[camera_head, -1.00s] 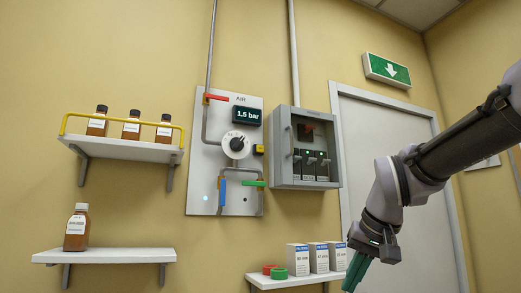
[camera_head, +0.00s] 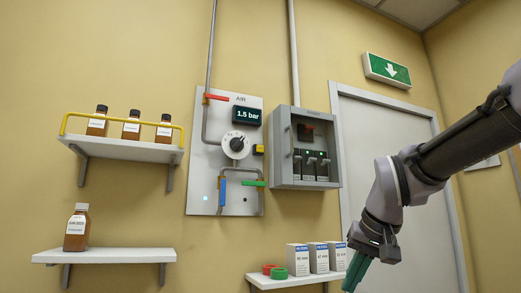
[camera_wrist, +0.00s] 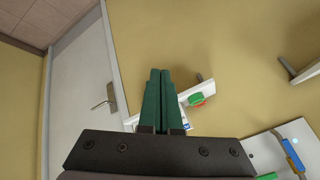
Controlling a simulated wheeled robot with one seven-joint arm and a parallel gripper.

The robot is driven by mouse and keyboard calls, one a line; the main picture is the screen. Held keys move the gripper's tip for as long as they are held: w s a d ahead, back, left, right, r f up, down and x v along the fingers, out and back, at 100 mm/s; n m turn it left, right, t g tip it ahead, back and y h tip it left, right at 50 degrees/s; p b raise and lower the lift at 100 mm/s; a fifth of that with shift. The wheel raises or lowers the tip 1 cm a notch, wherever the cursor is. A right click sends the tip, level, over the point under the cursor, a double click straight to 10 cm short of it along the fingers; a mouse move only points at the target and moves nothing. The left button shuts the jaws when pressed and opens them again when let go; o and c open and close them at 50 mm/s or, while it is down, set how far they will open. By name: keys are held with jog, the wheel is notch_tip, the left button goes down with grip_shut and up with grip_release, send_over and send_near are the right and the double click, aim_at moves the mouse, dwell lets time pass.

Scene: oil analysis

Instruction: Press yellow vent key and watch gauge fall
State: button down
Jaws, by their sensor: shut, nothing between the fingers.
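The yellow vent key (camera_head: 258,150) is a small block on the grey air panel (camera_head: 195,190), just right of the white round dial (camera_head: 236,144). The gauge display (camera_head: 247,115) above it reads 1.5 bar. My gripper (camera_head: 352,283) is at the lower right of the head view, pointing down, well away from the key. In the wrist view the green fingers (camera_wrist: 160,75) are together with nothing between them. The key is not visible in the wrist view; only the panel's lower part (camera_wrist: 262,152) shows there.
A red lever (camera_head: 216,97), blue handle (camera_head: 222,190) and green handle (camera_head: 253,184) sit on the panel's pipes. A grey breaker box (camera_head: 284,123) stands out right of the panel. Shelves with bottles are left; a low shelf (camera_head: 290,283) holds boxes near my gripper.

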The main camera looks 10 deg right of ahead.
aim_at(260, 149)
dwell(0.7)
jog(key=w+a+r+m+t+h, duration=0.15)
jog(key=w+r+m+h, duration=0.35)
jog(key=w+r, duration=1.2)
jog(key=w+a+r+m+t+h, duration=0.2)
jog(key=a+r+m, duration=0.2)
jog(key=r, duration=0.6)
jog(key=w+a+r+m+t+h, duration=0.2)
jog(key=a+r, duration=0.4)
jog(key=r, duration=0.4)
jog(key=shift+w+a+r+m+t, duration=0.25)
jog(key=shift+w+a+m+t, duration=0.15)
jog(key=shift+m, duration=0.6)
jog(key=w+a, duration=0.2)
jog(key=w, duration=0.6)
jog(key=shift+w+a, duration=0.15)
jog(key=shift+w, duration=0.05)
jog(key=shift+w+a, duration=0.1)
jog(key=shift+w, duration=0.3)
